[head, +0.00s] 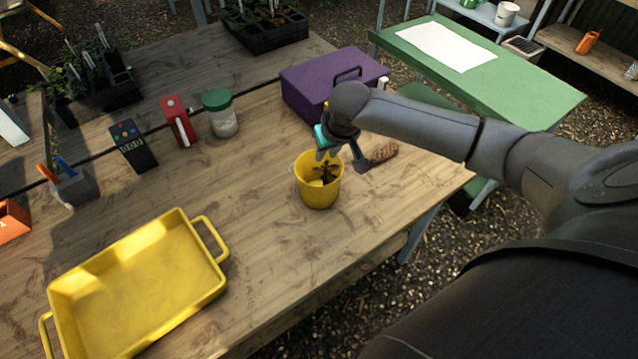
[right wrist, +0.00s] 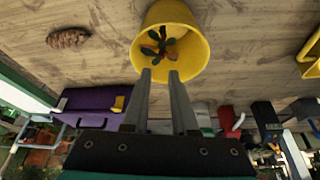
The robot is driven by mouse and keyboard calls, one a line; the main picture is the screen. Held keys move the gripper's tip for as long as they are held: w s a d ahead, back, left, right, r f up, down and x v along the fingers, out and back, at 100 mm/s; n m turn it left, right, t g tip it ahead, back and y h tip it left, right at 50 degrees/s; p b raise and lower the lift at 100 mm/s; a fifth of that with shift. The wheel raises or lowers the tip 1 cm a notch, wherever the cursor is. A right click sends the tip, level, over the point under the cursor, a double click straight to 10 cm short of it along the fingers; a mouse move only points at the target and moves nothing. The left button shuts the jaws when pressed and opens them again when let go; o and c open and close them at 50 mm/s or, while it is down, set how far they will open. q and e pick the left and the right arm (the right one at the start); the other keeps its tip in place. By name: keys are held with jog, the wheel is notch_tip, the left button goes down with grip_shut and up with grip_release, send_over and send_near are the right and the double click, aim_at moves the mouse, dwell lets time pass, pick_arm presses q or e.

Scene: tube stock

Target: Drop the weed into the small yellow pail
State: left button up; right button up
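The small yellow pail (head: 319,194) stands upright on the wooden table, in front of the purple box. The weed (head: 326,173), dark with small leaves, lies inside it. In the right wrist view the weed (right wrist: 158,44) shows against the inside of the pail (right wrist: 194,28), beyond my fingertips. My right gripper (right wrist: 159,74) is open, with a clear gap and nothing between its fingers. In the head view my right gripper (head: 343,154) is over the back right of the pail's rim. My left gripper is not in view.
A yellow tray (head: 70,290) lies at the front left. The purple box (head: 305,99), a brown cone-like object (head: 383,153), a green-lidded jar (head: 222,122) and a red box (head: 178,122) are nearby. Table left of the pail is clear.

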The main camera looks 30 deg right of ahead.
jog(key=shift+o, duration=0.4)
jog(key=p+v, duration=0.2)
jog(key=v, duration=1.3)
jog(key=shift+r+p, duration=0.15)
jog(key=shift+p, duration=0.15)
